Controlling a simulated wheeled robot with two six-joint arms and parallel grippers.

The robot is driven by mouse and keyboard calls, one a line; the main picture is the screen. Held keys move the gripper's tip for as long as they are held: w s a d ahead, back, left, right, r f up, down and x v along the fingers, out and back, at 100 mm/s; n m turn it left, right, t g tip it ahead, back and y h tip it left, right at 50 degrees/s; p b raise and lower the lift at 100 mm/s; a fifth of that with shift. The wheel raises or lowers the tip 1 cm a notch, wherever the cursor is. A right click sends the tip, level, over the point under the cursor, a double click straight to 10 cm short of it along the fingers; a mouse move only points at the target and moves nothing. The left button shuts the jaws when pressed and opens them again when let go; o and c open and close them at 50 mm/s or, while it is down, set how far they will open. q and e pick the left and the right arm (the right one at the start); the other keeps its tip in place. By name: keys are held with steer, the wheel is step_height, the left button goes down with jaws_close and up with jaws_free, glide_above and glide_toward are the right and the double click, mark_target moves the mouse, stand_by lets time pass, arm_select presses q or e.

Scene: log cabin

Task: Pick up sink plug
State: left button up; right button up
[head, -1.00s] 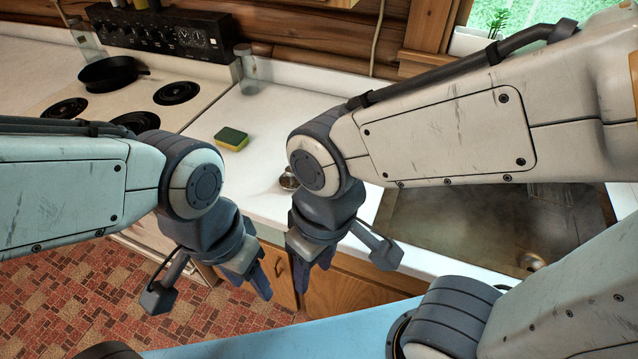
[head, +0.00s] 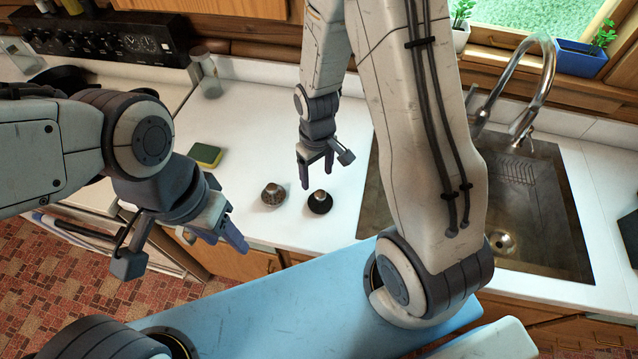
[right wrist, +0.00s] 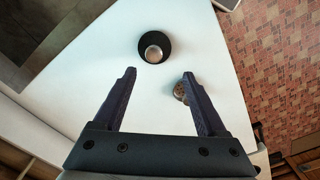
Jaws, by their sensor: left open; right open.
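A black round plug with a silver knob (head: 319,202) stands on the white counter; it also shows in the right wrist view (right wrist: 153,46). A similar metallic, brownish plug-like piece (head: 273,194) stands to its left; in the right wrist view (right wrist: 180,92) the right-hand finger partly hides it. I cannot tell for certain which is the sink plug. My right gripper (head: 316,179) is open and empty above the counter, just behind the black piece; in its wrist view the black piece lies beyond the fingertips, between their lines. My left gripper (head: 224,237) is open and empty near the counter's front edge.
A yellow-green sponge (head: 206,155) lies on the counter to the left. The sink (head: 540,200) with a tall faucet (head: 535,75) is at the right. A glass jar (head: 207,72) stands by the stove at the back. The counter around the two pieces is clear.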

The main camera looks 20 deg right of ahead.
mark_target(320, 193)
steer(key=f, duration=0.2)
steer(key=d+f+p, duration=0.1)
steer(key=f, duration=0.2)
steer(key=shift+w+d+f+p, duration=0.15)
steer(key=shift+d+f+p, duration=0.15)
steer(key=shift+f, duration=0.1)
steer(key=shift+a+f, duration=0.15)
steer(key=shift+f, duration=0.65)
step_height(320, 193, down, 4)
steer(key=b, duration=0.2)
steer(key=shift+w+a+f+b, duration=0.1)
steer(key=shift+a+f+b, duration=0.05)
steer(key=shift+b, duration=0.2)
jaws_close()
